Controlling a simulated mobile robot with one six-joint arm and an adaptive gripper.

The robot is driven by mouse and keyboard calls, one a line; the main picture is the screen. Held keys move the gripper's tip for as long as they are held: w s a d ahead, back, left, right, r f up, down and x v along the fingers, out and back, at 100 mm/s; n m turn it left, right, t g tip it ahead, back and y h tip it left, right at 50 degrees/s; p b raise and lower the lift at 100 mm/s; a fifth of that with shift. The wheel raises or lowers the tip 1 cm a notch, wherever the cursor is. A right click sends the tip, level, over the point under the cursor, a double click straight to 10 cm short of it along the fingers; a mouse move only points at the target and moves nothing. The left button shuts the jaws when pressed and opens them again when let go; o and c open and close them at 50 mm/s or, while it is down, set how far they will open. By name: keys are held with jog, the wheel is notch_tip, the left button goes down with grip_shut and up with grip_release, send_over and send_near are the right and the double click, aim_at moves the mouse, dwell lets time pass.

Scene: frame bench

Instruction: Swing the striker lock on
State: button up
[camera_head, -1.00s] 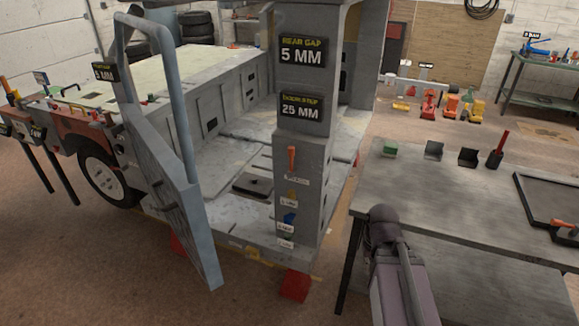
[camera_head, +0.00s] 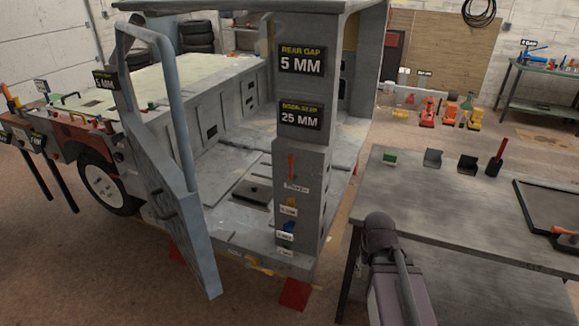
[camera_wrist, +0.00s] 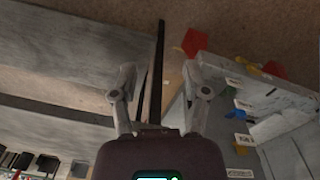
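An orange-red lever (camera_head: 291,167), probably the striker lock, stands about upright on the grey door pillar (camera_head: 315,210). A small white label (camera_head: 297,188) sits just below it, too small to read. The grey door (camera_head: 180,215) hangs open to the left of the pillar. My gripper (camera_wrist: 158,68) is open and empty, with its two fingers spread apart. The wrist view shows the labelled lower part of the pillar or sill (camera_wrist: 275,105) to the right of the fingers, apart from them. I cannot make out the lever for sure in the wrist view.
A grey bench (camera_head: 440,195) with small bins and a black tray (camera_head: 550,203) stands right of the pillar. Red blocks (camera_head: 295,294) are on the floor under the vehicle. Yellow and blue pieces (camera_head: 288,227) sit on the pillar below the lever. Open floor lies in front.

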jog(key=w+a+r+n+t+h, duration=0.1)
jog(key=w+a+n+t+h, duration=0.2)
jog(key=w+n, duration=0.4)
jog(key=n+t+h+b, duration=0.35)
jog(key=n+t, duration=0.95)
jog(key=n, duration=1)
send_near(289, 160)
jog(key=s+a+p, duration=0.1)
jog(key=s+a, duration=0.1)
jog(key=shift+d+f+h, duration=0.1)
jog(key=shift+f+h, duration=0.05)
jog(key=shift+h, duration=0.3)
jog(key=shift+x, duration=6.85)
jog(key=shift+d, duration=0.1)
jog(key=shift+c, duration=0.2)
grip_shut()
